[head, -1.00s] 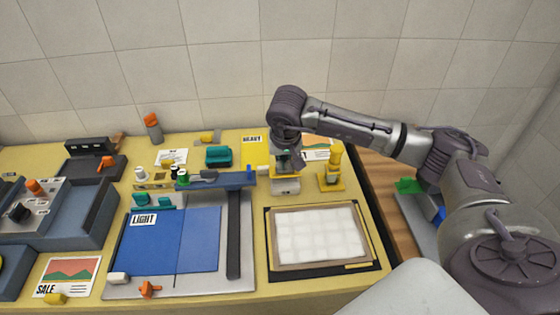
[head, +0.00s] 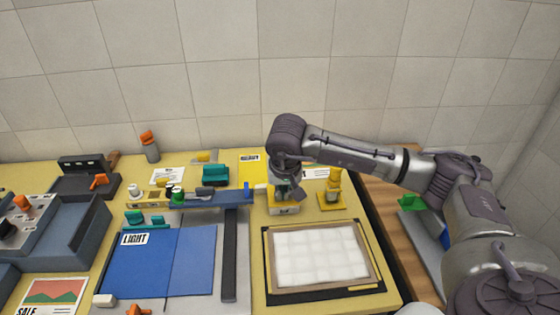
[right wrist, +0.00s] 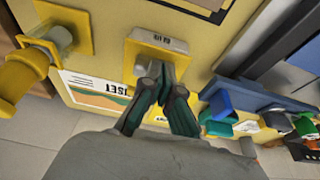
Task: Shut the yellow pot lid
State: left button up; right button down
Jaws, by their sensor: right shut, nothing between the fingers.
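A small yellow pot (head: 283,211) with a pale, lettered part stands at the back right of the yellow table. In the right wrist view the pot (right wrist: 130,58) is just beyond my fingertips, with its pale lettered part (right wrist: 158,40) toward the top. My right gripper (head: 286,192) is over the pot and hides much of its top. In the right wrist view the right gripper (right wrist: 161,74) is shut and empty, its tips at or very near the pot's near side. I cannot tell contact or how far the lid is open. My left gripper is out of view.
A yellow stand-like object (head: 333,190) is close on the pot's right. A framed white pad (head: 320,255) lies in front. A blue bar (head: 215,199) and blue board (head: 165,262) are to the left. A tiled wall (head: 220,80) stands behind.

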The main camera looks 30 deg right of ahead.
jog(key=shift+w, duration=0.1)
jog(key=shift+w+d+r, duration=0.1)
jog(key=shift+w+d, duration=0.25)
jog(key=shift+w, duration=0.2)
jog(key=shift+r, duration=0.5)
notch_tip(320, 180, up, 4)
jog(key=shift+a+f+p, duration=0.1)
jog(key=shift+f+p, duration=0.15)
jog(key=shift+p, duration=1)
jog(key=s+a+r+b, duration=0.1)
jog(key=s+a+r, duration=0.2)
jog(key=s+r, duration=0.3)
jog(key=shift+s+r+b, duration=0.2)
jog(key=shift+r+b, duration=0.15)
